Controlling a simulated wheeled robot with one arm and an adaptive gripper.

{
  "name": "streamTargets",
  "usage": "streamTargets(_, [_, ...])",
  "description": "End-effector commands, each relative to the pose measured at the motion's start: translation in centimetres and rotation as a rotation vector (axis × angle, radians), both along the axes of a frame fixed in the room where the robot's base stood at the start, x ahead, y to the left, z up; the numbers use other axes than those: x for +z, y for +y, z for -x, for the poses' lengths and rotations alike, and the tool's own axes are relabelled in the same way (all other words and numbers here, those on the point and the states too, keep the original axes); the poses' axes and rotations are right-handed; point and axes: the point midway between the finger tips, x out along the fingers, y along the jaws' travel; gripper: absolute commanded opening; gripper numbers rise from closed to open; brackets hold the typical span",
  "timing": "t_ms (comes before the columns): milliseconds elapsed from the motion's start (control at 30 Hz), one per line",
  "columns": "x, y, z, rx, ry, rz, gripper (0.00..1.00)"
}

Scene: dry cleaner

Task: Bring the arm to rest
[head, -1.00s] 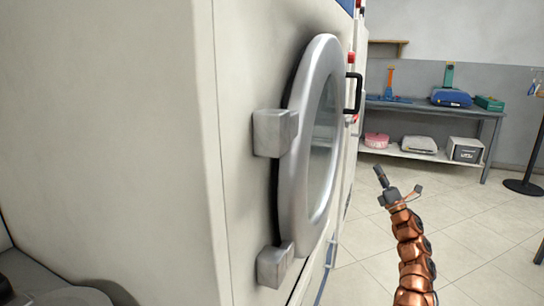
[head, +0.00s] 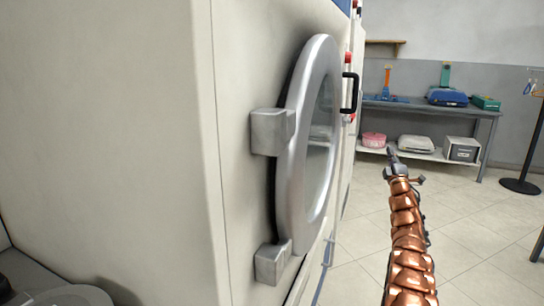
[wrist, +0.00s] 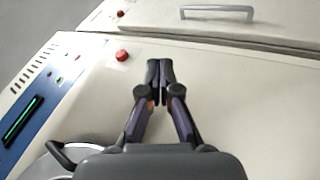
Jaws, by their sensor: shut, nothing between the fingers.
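My gripper (head: 392,154) is at the end of my copper-coloured arm, right of the machine door in the head view. Its fingers point up and away from me. In the wrist view my gripper (wrist: 160,66) has its two fingertips together, with nothing between them. It is over the pale front of a machine (wrist: 235,100). I cannot tell how far the fingertips are from that surface.
A large cream machine (head: 110,120) with a round silver-rimmed door (head: 292,150) fills the left. A black handle (head: 350,92) sticks out from it. A grey workbench (head: 480,112) with several items stands at the back.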

Motion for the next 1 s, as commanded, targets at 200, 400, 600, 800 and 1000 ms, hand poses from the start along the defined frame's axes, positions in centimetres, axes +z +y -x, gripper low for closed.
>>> streamTargets(200, [0.3, -0.4, -1.1, 0.0, 0.135, -0.224, 0.0])
streamTargets(400, [-0.1, 0.6, -1.1, 0.006, 0.262, -0.415, 0.0])
streamTargets(600, [-1.4, 2.9, 0.1, 0.009, 0.405, -0.593, 0.0])
streamTargets(800, [-2.8, 5.9, 2.6, 0.005, 0.553, -0.754, 0.0])
streamTargets(1000, [-4.5, 9.4, 6.5, -0.009, 0.707, -0.902, 0.0])
